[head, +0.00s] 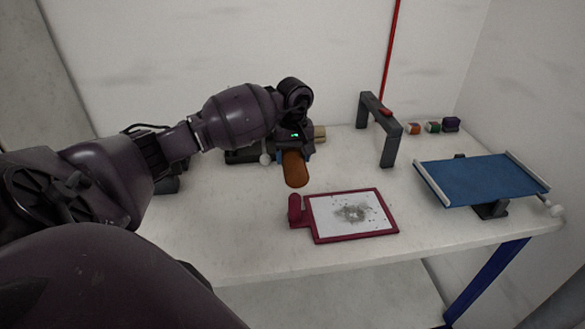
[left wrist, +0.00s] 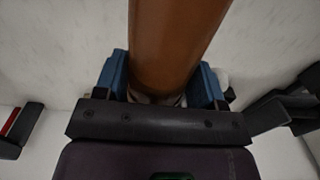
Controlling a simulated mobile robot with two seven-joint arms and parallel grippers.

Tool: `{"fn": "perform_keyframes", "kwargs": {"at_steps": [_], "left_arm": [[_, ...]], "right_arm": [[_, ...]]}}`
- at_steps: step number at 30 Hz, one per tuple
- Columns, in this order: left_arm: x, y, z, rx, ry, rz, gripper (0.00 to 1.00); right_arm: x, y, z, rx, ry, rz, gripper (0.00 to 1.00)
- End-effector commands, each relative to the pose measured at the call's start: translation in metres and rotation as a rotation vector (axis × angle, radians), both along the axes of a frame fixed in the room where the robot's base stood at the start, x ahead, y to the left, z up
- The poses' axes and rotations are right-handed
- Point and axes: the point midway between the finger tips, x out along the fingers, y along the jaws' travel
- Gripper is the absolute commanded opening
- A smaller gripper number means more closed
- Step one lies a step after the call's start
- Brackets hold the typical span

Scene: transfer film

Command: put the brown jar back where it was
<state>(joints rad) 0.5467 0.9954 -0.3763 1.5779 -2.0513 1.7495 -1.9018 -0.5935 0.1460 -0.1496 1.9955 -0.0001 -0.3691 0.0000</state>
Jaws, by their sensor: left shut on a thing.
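The brown jar (head: 295,170) shows as a rounded orange-brown body just below my left gripper (head: 294,151), over the table's left-middle part. My left gripper is shut on it. In the left wrist view, the jar (left wrist: 178,45) stands out as a brown cylinder between the blue finger pads of the gripper (left wrist: 165,85). Its far end runs out of that picture. I cannot tell whether the jar touches the table. My right gripper is in neither view.
A red-framed board (head: 387,221) with a smudged white sheet lies in front of the jar. A grey arch (head: 389,150) stands to the right, and a blue panel (head: 482,181) on a stand beyond it. Small orange, green (head: 432,127) and purple items sit at the back right.

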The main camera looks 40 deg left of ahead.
Motion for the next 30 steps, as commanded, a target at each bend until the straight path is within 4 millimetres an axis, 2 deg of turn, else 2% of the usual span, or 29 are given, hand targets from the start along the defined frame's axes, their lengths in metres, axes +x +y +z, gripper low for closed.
{"fn": "perform_keyframes", "kwargs": {"at_steps": [5, 14, 27, 28, 30], "left_arm": [[0.000, 0.000, -0.008, 0.000, 0.000, 0.000, 0.35], [0.000, 0.000, -0.045, -0.001, 0.001, -0.001, 0.35], [0.000, 0.000, -0.050, 0.001, -0.001, -0.002, 0.35], [0.000, 0.000, -0.050, 0.001, -0.001, -0.002, 0.68], [0.000, 0.000, -0.049, 0.001, -0.001, -0.001, 0.74]], "right_arm": [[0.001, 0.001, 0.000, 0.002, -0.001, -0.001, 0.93], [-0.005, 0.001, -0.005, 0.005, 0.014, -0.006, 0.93], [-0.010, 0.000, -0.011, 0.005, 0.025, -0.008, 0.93], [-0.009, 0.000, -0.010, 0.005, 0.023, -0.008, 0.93], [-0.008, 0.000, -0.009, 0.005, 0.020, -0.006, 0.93]]}}
